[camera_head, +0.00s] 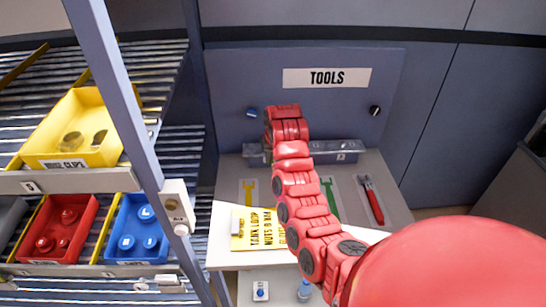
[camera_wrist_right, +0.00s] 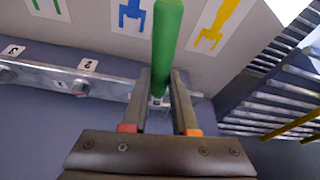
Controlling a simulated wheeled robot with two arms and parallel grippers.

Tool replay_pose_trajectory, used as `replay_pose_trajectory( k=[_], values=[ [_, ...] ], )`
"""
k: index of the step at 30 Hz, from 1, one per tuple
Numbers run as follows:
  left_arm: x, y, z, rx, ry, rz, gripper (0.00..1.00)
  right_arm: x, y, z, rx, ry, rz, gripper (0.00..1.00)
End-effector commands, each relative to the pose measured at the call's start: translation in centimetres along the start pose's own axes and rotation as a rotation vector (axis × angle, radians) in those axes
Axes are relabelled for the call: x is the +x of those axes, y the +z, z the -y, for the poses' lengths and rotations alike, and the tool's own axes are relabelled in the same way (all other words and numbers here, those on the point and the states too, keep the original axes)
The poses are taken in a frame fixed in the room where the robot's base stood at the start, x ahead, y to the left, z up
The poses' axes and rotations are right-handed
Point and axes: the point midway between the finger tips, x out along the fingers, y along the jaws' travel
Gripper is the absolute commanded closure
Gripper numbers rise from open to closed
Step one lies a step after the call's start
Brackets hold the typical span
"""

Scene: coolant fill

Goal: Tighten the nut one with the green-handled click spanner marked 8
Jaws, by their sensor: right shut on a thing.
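In the right wrist view my right gripper (camera_wrist_right: 160,92) is shut on the green-handled spanner (camera_wrist_right: 166,45). Its green handle runs from between the fingers to the top of the picture. The spanner's head and its mark are hidden. A grey metal rail (camera_wrist_right: 115,84) with small numbered labels and fittings (camera_wrist_right: 82,87) runs behind the fingers. I cannot tell which fitting is nut one. In the head view my red right arm reaches over the bench to the rail (camera_head: 347,151) and hides the gripper and spanner. My left gripper is not in view.
A red-handled tool (camera_head: 371,200) lies right of a green tool outline (camera_head: 330,197). A yellow tool outline (camera_head: 248,191) is left of my arm. A yellow instruction card (camera_head: 246,242) lies in front. A shelf rack with yellow (camera_head: 50,157), red and blue bins stands left.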

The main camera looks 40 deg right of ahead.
Motion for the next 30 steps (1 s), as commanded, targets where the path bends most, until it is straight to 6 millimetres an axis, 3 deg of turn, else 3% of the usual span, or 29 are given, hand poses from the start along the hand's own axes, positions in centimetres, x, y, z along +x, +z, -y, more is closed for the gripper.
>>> replay_pose_trajectory(
  k=[15, 30],
  values=[
    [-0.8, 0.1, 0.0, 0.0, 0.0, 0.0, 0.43, 1.5, 0.6, 0.0, 0.0, 0.0, -0.001, 1.0],
    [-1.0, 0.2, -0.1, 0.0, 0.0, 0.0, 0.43, 1.7, 0.6, 0.2, 0.013, 0.006, -0.001, 1.0]
  ],
)
